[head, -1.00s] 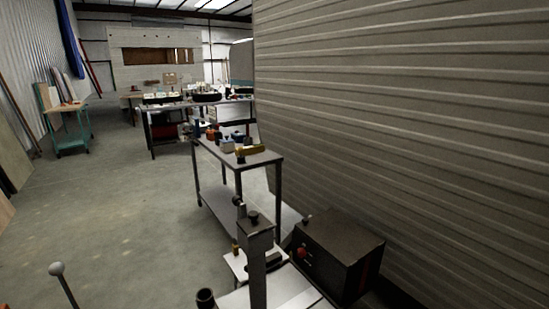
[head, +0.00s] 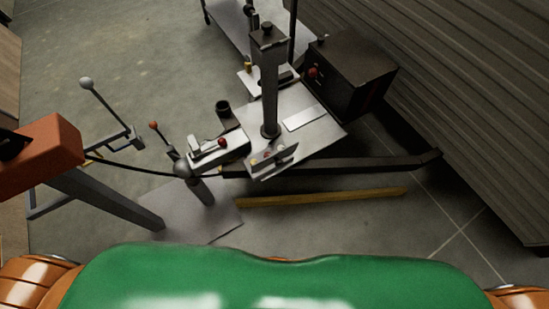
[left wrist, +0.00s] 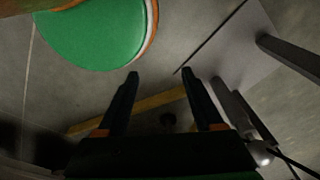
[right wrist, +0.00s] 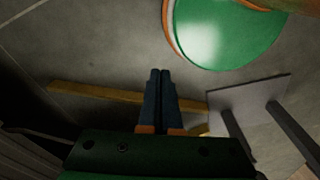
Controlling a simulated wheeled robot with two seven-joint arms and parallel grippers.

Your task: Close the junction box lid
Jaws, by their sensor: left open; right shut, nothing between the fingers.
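I cannot make out a junction box or its lid for certain in any view. A dark box (head: 349,70) with a red knob stands by the ribbed wall in the head view; I cannot tell whether it has a lid. My left gripper (left wrist: 160,76) is open and empty above the floor in the left wrist view. My right gripper (right wrist: 160,72) is shut with nothing in it in the right wrist view. Neither gripper shows in the head view.
A grey machine table (head: 318,134) with a post, levers and a small button panel (head: 272,161) stands ahead. An orange block (head: 40,155) on grey supports is at left. A yellow strip (head: 320,198) lies on the floor. The ribbed wall (head: 480,90) bounds the right. Open floor lies at upper left.

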